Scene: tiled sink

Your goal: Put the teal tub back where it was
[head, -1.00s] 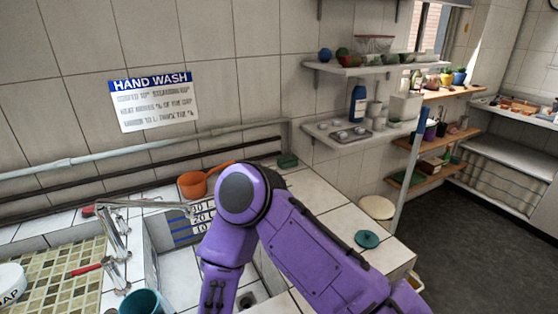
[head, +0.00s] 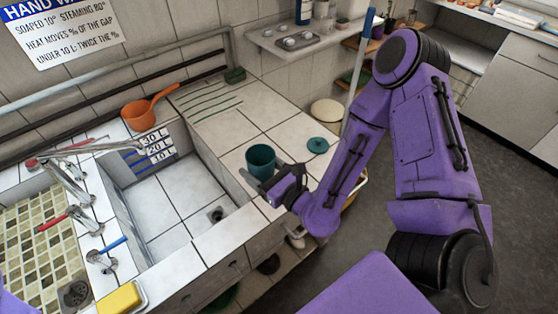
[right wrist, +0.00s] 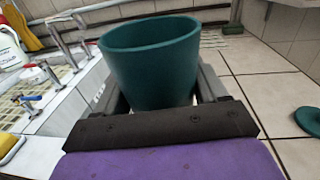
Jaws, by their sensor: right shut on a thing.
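The teal tub (head: 261,158) is upright over the tiled counter just right of the sink basin, near its front edge. My right gripper (head: 268,184) is shut on it from the front right. In the right wrist view the tub (right wrist: 152,62) sits between the two grey fingers, open top up. I cannot tell whether its base touches the tiles. My left gripper is out of view.
A teal lid (head: 318,145) lies on the counter right of the tub. The sink basin (head: 177,202) is empty, with taps (head: 75,190) on its left. An orange pan (head: 140,115) stands behind. Tiles with green grooves (head: 208,100) are clear at the back.

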